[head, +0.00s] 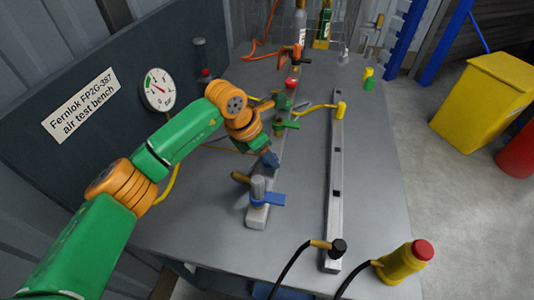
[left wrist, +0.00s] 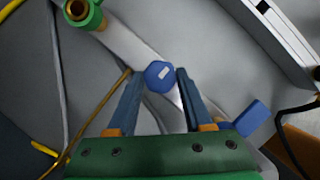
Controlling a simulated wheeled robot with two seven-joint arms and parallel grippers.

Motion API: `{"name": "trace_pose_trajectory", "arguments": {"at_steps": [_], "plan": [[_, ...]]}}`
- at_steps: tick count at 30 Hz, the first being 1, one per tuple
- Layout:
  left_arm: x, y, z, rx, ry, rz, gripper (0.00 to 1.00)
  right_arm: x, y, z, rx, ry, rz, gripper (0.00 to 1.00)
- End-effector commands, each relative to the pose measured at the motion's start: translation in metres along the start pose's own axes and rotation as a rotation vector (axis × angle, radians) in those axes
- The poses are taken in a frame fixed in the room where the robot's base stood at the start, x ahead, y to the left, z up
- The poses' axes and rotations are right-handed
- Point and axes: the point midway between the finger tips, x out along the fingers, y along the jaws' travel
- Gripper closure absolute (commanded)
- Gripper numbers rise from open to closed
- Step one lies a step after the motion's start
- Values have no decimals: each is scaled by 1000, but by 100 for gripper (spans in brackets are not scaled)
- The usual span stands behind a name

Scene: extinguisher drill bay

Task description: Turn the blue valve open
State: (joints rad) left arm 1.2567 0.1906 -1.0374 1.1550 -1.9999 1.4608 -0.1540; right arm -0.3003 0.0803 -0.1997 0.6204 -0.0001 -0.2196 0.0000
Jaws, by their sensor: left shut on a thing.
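A blue faceted knob (left wrist: 160,76) with a pale mark on its face sits between the two fingertips of my left gripper (left wrist: 158,74) in the left wrist view. The fingers are closed on its sides. In the head view a blue part (head: 270,160) shows just below my orange wrist, which hides most of the gripper. A flat blue lever (head: 270,198) sits on a grey metal fitting nearer the front; it also shows in the left wrist view (left wrist: 252,118), apart from the fingers. I cannot tell from the mark whether the valve is open. My right gripper is not in view.
Green valve parts (head: 284,126) stand just behind on the metal strip. A long grey rail (head: 336,170) with a yellow fitting (head: 341,110) runs to the right. A gauge (head: 157,89) hangs on the back panel.

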Motion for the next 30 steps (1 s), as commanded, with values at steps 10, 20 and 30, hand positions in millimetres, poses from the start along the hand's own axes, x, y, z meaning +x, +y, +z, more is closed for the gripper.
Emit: {"name": "trace_pose_trajectory", "arguments": {"at_steps": [10, 20, 30], "plan": [[3, -2, 0, -165, -3, 70, 100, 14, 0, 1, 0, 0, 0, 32], [4, -3, 0, -450, -5, 190, 100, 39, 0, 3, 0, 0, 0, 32], [4, -4, 2, -751, -5, 314, 100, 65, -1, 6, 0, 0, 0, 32]]}}
